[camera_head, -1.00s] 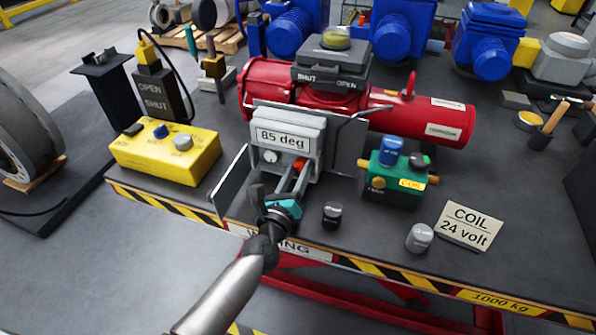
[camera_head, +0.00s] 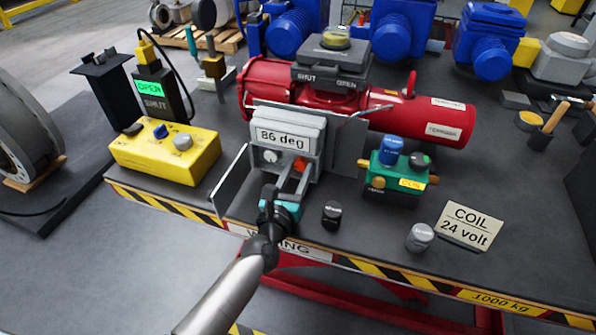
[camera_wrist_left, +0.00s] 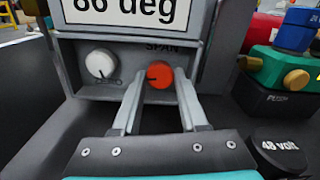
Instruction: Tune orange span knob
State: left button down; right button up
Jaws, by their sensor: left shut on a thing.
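The orange span knob (camera_head: 300,164) is on the front of the grey positioner box (camera_head: 287,131), right of a white knob (camera_head: 270,157). The display reads "86 deg". In the left wrist view the orange knob (camera_wrist_left: 159,75) sits under the word SPAN, its dark pointer mark toward the left. My left gripper (camera_head: 296,172) reaches in from the front, its fingertips on either side of the orange knob and shut on it. In the left wrist view the two fingers (camera_wrist_left: 160,82) flank the knob. My right gripper is not in view.
An open grey cover (camera_head: 230,180) stands left of the box. A black "48 volt" cap (camera_wrist_left: 280,152) stands close right of my gripper. A green solenoid block (camera_head: 396,178) is further right, and a yellow control box (camera_head: 165,152) is left. The red actuator (camera_head: 430,115) lies behind.

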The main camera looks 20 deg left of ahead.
pick_arm(q)
jog(key=m, duration=0.7)
dwell(0.5)
jog(key=c, duration=0.7)
grip_release()
jog(key=shift+s, duration=0.1)
jog(key=s, duration=1.5)
jog(key=shift+a, duration=0.25)
